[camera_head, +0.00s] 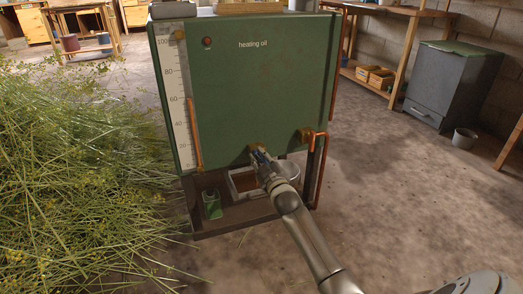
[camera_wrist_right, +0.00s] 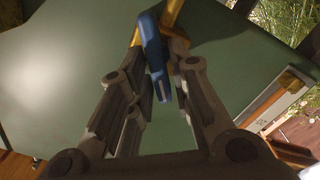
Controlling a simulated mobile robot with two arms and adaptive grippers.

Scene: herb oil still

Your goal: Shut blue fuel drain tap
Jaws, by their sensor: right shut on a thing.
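The green heating oil tank (camera_head: 260,85) stands on a dark frame in the middle of the head view. The brass drain tap (camera_head: 254,149) sits low on its front face. Its blue lever (camera_wrist_right: 153,55) shows in the right wrist view, in front of the yellow brass body (camera_wrist_right: 172,14). My right gripper (camera_head: 261,158) reaches the tap from below right and is shut on the blue lever, which lies between its fingertips (camera_wrist_right: 160,50). The gripper hides most of the lever in the head view. My left gripper is not in view.
A copper pipe (camera_head: 318,165) runs down at the right. Cut herbs (camera_head: 75,170) heap up at the left. The floor (camera_head: 400,190) at right is clear.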

